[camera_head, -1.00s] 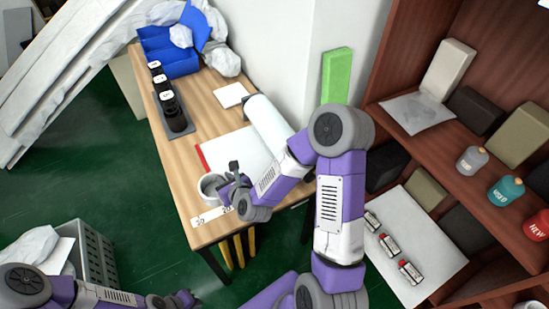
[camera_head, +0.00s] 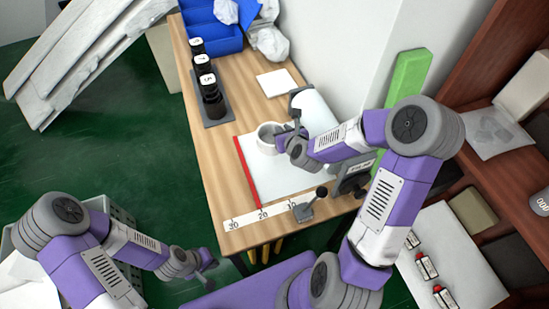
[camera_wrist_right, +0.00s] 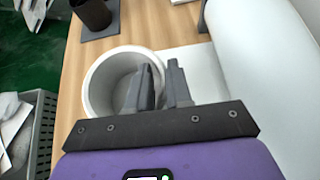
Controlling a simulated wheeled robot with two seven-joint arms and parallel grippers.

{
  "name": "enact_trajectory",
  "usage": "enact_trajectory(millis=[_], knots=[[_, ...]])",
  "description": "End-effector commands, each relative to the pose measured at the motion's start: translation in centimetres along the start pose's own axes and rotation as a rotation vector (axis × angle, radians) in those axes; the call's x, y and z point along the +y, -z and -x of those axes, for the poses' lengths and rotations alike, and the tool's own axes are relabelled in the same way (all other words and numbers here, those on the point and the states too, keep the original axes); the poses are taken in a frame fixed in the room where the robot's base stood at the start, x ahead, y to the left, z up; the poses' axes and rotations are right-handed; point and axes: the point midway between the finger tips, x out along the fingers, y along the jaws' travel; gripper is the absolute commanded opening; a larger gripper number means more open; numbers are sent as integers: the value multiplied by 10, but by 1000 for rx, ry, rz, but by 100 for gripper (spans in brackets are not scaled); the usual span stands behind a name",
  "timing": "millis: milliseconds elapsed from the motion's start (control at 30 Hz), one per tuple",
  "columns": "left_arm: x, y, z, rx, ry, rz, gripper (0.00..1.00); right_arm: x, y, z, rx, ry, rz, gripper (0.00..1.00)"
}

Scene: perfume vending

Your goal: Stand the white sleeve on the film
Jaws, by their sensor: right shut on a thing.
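The white sleeve (camera_head: 265,139) is a short, open, upright ring over the left part of the white film (camera_head: 262,180). The film lies on the table with a red strip (camera_head: 247,172) along its left edge. My right gripper (camera_head: 291,134) is shut on the sleeve's right wall. In the right wrist view the sleeve (camera_wrist_right: 92,88) shows with one finger inside its rim and one outside; the fingers (camera_wrist_right: 163,85) hide part of the wall. I cannot tell whether its base touches the film. My left gripper (camera_head: 207,263) is low, left of the table; its jaws are too small to read.
The white film roll (camera_head: 318,112) lies at the right by the wall. A ruler strip (camera_head: 262,214) and a small lever (camera_head: 310,205) are at the near edge. Several black bottles (camera_head: 209,90) stand on a grey tray at the back left. A white square (camera_head: 276,82) lies behind.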

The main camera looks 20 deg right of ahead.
Motion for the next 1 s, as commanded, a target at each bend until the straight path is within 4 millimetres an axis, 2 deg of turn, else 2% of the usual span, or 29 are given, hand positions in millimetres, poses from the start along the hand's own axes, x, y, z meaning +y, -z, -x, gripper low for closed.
enact_trajectory(millis=[33, 133, 300, 567, 733, 1000], knots=[[-2, 0, -6, -1, 0, 0, 0, -10, 2, -3, 2, 11, -2, 0], [-5, 0, -12, -1, 0, 0, 0, -16, 12, -11, 12, 12, -4, 0], [-8, 1, -22, 0, 0, 0, 0, -16, 40, -28, 14, 11, -4, 0], [-11, 1, -29, 0, 0, 0, 0, -15, 58, -39, 12, 11, -4, 0], [-14, 2, -38, 0, 0, 0, 0, -15, 80, -52, 13, 11, -5, 0], [-14, 2, -38, 0, 0, 0, 0, -15, 82, -54, 10, 12, -3, 0]])
